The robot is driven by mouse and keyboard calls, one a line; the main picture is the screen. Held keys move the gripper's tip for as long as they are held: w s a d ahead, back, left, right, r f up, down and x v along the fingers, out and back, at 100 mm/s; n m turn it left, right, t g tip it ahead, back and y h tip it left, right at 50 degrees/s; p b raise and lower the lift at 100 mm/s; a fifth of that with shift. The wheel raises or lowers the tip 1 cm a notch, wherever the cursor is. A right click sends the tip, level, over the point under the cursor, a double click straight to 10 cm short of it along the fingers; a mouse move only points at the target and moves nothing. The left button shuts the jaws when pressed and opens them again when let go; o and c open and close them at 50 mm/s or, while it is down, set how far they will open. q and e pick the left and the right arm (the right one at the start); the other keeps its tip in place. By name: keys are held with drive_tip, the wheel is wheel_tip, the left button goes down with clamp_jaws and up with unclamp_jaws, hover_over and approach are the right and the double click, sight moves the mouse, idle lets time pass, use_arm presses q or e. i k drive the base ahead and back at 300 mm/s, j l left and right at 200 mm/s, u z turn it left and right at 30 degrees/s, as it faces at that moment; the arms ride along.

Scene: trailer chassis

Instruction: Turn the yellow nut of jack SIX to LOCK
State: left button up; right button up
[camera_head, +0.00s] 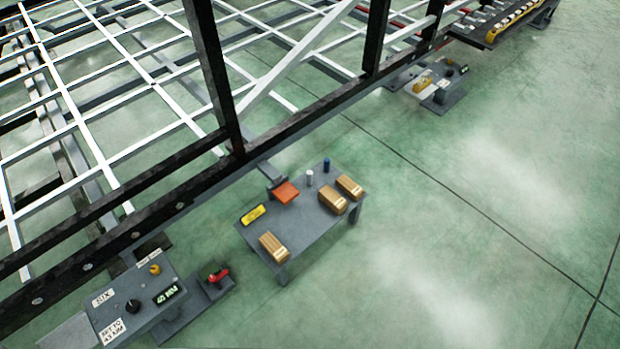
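The jack labelled SIX (103,298) stands at the lower left, beside the dark chassis rail. Its grey top plate (127,284) carries a small yellow nut (154,268) near the back right, a black knob (132,305), a green-lit display (168,294) and a white label reading "SET TO 43 kNm" (112,331). Small pale labels sit behind the nut, too small to read, so its setting cannot be told. Neither of my grippers is in view.
A grey table (318,231) right of the jack holds several golden blocks, an orange pad (286,193), a yellow device (253,214) and two small cylinders. A red-handled tool (217,274) rests on a grey stand. Another jack station (440,97) stands farther back. Green floor at right is clear.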

sight(155, 269)
drive_tip(key=u, duration=1.85)
